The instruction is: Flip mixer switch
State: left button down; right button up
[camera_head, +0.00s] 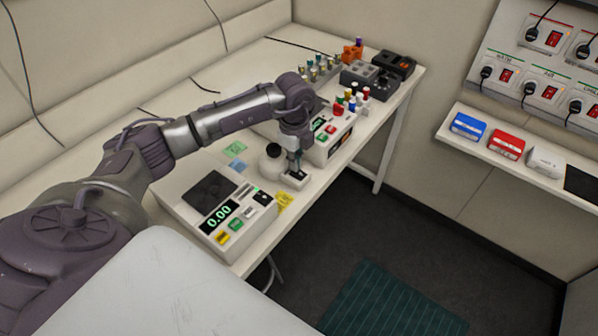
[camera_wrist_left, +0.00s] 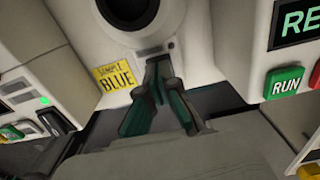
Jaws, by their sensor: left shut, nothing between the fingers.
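The mixer (camera_head: 270,166) is a small white unit with a black round top, standing on the bench between two larger instruments. Its round dark top shows at the upper edge of the left wrist view, above its white body (camera_wrist_left: 190,38). A dark switch area (camera_head: 298,175) is on its front base. My left gripper (camera_head: 296,168) points down over this front part. In the left wrist view its dark green fingertips (camera_wrist_left: 157,66) are together and empty, close to the mixer's front. The fingers partly hide the switch, so its position and any contact cannot be told. My right gripper is not in view.
A scale reading 0.00 (camera_head: 219,216) stands left of the mixer. An instrument with a green display (camera_head: 331,139) and a RUN button (camera_wrist_left: 284,82) stands right. A yellow note reading BLUE (camera_wrist_left: 117,76) lies beside the mixer. Racks and a switch panel (camera_head: 540,62) are farther away.

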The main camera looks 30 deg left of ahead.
pick_arm(q)
jog(key=shift+s+f+b, duration=0.1)
jog(key=shift+f+b, duration=0.25)
jog(key=shift+f, duration=0.2)
jog(key=shift+r, duration=0.15)
jog(key=shift+r+p, duration=0.6)
jog(key=shift+p, duration=0.05)
jog(key=shift+r+p, duration=1.95)
jog(key=shift+r, duration=0.85)
jog(key=shift+f, duration=0.15)
